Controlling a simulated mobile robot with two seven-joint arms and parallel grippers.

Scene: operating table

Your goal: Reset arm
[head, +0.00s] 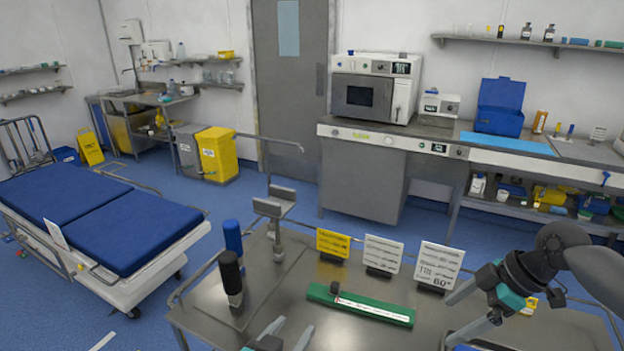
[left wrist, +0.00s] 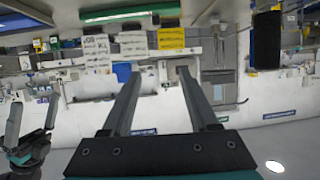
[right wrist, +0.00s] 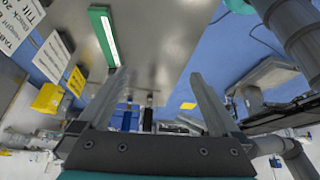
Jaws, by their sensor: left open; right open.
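My left gripper (head: 286,329) shows at the bottom edge of the head view, over the near part of the steel table (head: 262,308). Its fingers are apart with nothing between them, as the left wrist view (left wrist: 160,74) shows. My right gripper (head: 449,320) is at the lower right of the head view, its fingers pointing left over the table. It is open and empty, also in the right wrist view (right wrist: 158,73). A green bar with a white scale (head: 360,305) lies on the table between the two grippers, apart from both.
A black-handled item (head: 231,277) and a blue one (head: 233,240) stand at the table's left. A grey stand (head: 275,215) and a yellow card (head: 333,243) and white cards (head: 438,264) line the back edge. A blue bed (head: 135,230) stands left.

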